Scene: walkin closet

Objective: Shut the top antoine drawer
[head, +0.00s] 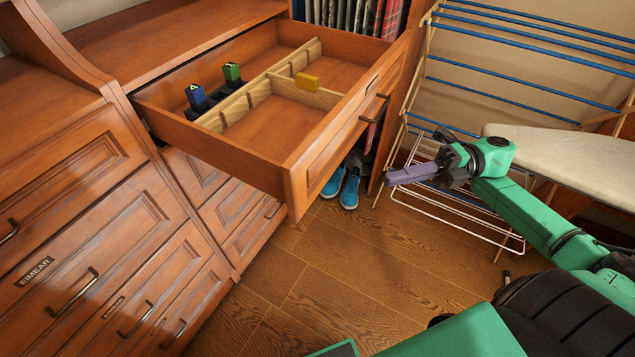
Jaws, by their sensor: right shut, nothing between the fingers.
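The top drawer (304,170) of the wooden cabinet is pulled far out. It is the open drawer in view; a label on its front is too small to read. Its front has a dark bar handle (374,108). My left gripper is not in view.
Closed drawers, one labelled EIMEAR (34,271), fill the left side. A drying rack (500,60) and an ironing board (570,160) stand at the right. Blue shoes (349,188) sit beyond the drawer. The wooden floor (340,270) before the drawer is clear.

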